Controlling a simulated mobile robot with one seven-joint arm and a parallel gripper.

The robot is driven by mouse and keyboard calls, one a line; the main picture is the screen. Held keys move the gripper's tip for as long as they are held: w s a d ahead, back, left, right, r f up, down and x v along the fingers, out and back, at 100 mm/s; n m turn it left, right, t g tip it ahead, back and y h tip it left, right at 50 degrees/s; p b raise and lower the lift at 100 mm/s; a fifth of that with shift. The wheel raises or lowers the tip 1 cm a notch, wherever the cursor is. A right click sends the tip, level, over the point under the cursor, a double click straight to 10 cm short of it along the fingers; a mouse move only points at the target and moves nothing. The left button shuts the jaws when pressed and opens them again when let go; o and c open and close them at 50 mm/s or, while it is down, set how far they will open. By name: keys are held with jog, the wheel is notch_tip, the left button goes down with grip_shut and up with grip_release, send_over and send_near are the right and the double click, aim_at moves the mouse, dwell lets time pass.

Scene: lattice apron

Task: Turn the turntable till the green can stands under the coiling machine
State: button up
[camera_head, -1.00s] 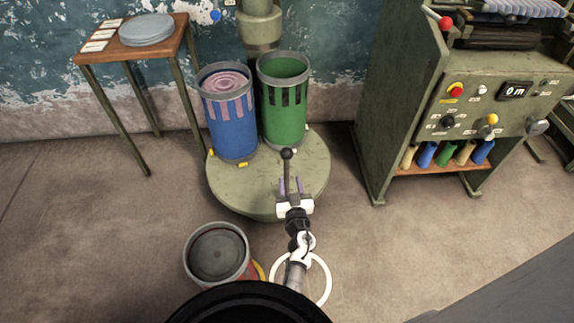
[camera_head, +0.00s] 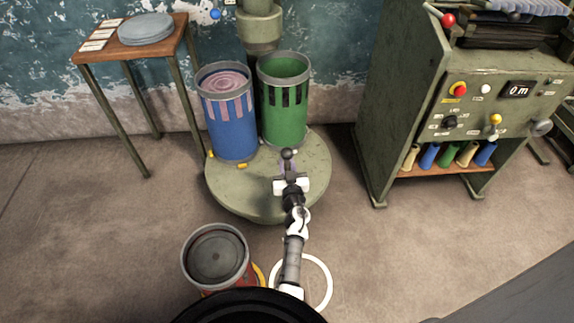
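The round grey-green turntable (camera_head: 232,188) carries two tall cans side by side at its back. The green can (camera_head: 287,122) is on the right and looks empty inside. The blue can (camera_head: 231,135) is on the left and holds a pink coil. The coiling machine's column (camera_head: 260,32) comes down behind the cans, nearer the green one; its exact alignment is hard to judge. A post with a black knob (camera_head: 287,154) stands on the turntable in front of the green can. My gripper (camera_head: 289,167) is at this post, just below the knob; the finger gap is too small to judge.
A red can with a dark top (camera_head: 216,255) stands on the floor in front of the turntable. A wooden table (camera_head: 84,57) with grey discs is at the left. A green control cabinet (camera_head: 388,120) stands at the right. Floor between turntable and cabinet is clear.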

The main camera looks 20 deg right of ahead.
grip_shut()
jog(key=shift+d, duration=0.1)
jog(key=w+d+n+y+b, duration=0.1)
jog(key=w+d+n+y, duration=0.2)
jog(key=d+y, duration=0.4)
jog(key=d+n, duration=0.1)
jog(key=d, duration=0.4)
jog(key=shift+d+n+b, duration=0.3)
jog(key=shift+d+b, duration=0.05)
jog(key=shift+w+d+r, duration=0.1)
jog(key=shift+w+r, duration=0.1)
jog(key=shift+r, duration=0.05)
jog(key=shift+o, duration=2.1)
grip_release()
jog(key=shift+f, duration=0.15)
